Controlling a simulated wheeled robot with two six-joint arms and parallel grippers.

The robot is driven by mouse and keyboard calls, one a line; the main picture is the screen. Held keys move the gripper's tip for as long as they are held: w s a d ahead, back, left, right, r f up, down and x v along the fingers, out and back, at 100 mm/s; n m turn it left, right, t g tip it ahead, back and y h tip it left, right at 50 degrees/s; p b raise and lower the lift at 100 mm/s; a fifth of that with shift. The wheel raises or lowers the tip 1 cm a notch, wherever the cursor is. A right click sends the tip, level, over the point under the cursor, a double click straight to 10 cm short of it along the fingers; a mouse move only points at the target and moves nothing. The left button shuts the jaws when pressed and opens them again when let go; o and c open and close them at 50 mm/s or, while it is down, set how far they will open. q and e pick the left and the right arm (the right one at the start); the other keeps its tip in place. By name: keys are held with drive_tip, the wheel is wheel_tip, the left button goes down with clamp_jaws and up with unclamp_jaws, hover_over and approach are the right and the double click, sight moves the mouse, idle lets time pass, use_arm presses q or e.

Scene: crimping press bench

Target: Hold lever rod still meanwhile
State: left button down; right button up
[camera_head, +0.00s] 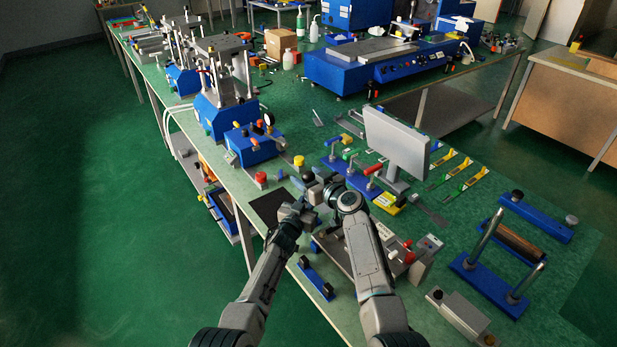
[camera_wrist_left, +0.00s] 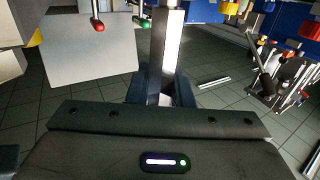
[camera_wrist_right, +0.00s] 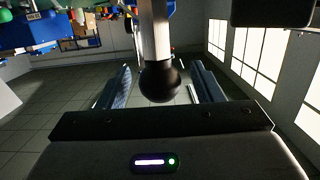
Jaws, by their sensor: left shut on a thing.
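The lever rod (camera_wrist_left: 166,48) is a bright metal bar that runs up between the fingers of my left gripper (camera_wrist_left: 160,88), which is shut on it. In the right wrist view, the lever rod (camera_wrist_right: 154,32) ends in a round black knob (camera_wrist_right: 159,82). The knob is between the spread fingers of my right gripper (camera_wrist_right: 160,88), with gaps on both sides, so that gripper is open. In the head view my left gripper (camera_head: 310,203) and right gripper (camera_head: 326,188) are close together over the bench front. There they hide most of the lever.
A grey monitor (camera_head: 396,142) stands just behind the grippers to the right. Red-handled toggle clamps (camera_head: 366,170) are beside it. A blue press unit (camera_head: 252,145) is at the left, and a blue frame with two posts (camera_head: 490,280) at the right. A dark mat (camera_head: 268,206) lies left.

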drive_tip(key=shift+s+d, duration=0.1)
drive_tip(key=v, duration=1)
wheel_tip(320, 180, up, 9)
drive_tip(key=w+a+g+h, duration=0.2)
drive_tip(key=w+g+h, duration=0.1)
drive_tip(key=g+h, duration=0.4)
drive_tip(key=shift+g+y, duration=0.4)
drive_tip(key=shift+y, duration=0.2)
drive_tip(key=x, duration=1)
drive_tip(key=shift+a+f, duration=0.2)
drive_tip(key=shift+f, duration=0.2)
drive_tip(key=c, duration=1.1)
drive_tip(key=o, duration=1.1)
